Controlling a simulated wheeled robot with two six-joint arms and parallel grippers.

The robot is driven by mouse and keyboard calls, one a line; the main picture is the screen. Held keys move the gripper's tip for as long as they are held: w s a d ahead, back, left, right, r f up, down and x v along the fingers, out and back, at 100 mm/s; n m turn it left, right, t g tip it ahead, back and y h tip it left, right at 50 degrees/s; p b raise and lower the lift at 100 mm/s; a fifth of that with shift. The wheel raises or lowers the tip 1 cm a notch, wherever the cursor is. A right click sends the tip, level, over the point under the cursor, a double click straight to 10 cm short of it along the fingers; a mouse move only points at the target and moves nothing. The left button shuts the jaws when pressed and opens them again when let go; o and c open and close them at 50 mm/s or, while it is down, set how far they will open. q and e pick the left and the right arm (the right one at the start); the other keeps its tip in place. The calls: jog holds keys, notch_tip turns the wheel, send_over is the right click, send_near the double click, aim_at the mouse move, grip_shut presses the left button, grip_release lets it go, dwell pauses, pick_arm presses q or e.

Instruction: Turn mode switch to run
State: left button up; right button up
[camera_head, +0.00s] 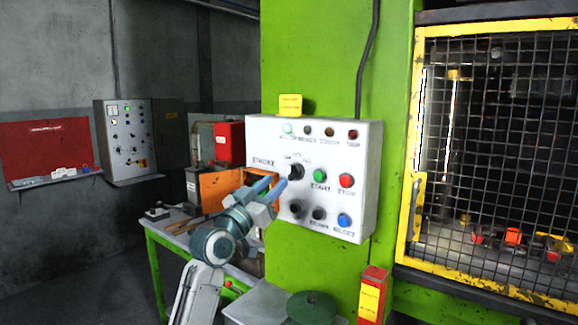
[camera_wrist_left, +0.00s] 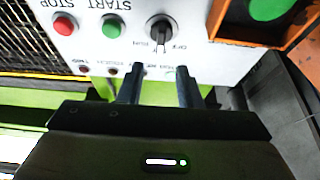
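The mode switch (camera_head: 296,171) is a black rotary knob on the white control panel (camera_head: 262,135). In the left wrist view the knob (camera_wrist_left: 160,30) appears upside down, with OFF and RUN lettering beside it and its grip bar close to upright in the picture. My left gripper (camera_head: 272,190) is in front of the panel, at the lower left of the knob. In the wrist view its two dark fingers (camera_wrist_left: 157,88) are apart with nothing between them, and the knob lies beyond their tips, apart from them. My right gripper is not in view.
A green start button (camera_head: 320,175) and a red stop button (camera_head: 346,181) sit right of the knob; more black knobs and a blue button (camera_head: 344,220) are below. An orange box (camera_head: 218,188) stands close left of the gripper. A yellow-framed mesh guard (camera_head: 490,150) is at right.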

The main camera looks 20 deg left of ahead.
aim_at(289, 169)
pick_arm(q)
jog(key=p+x, duration=0.2)
jog(key=x, duration=0.4)
jog(key=shift+w, duration=0.25)
jog(key=shift+w+d, duration=0.1)
jog(key=shift+w, duration=0.05)
grip_shut()
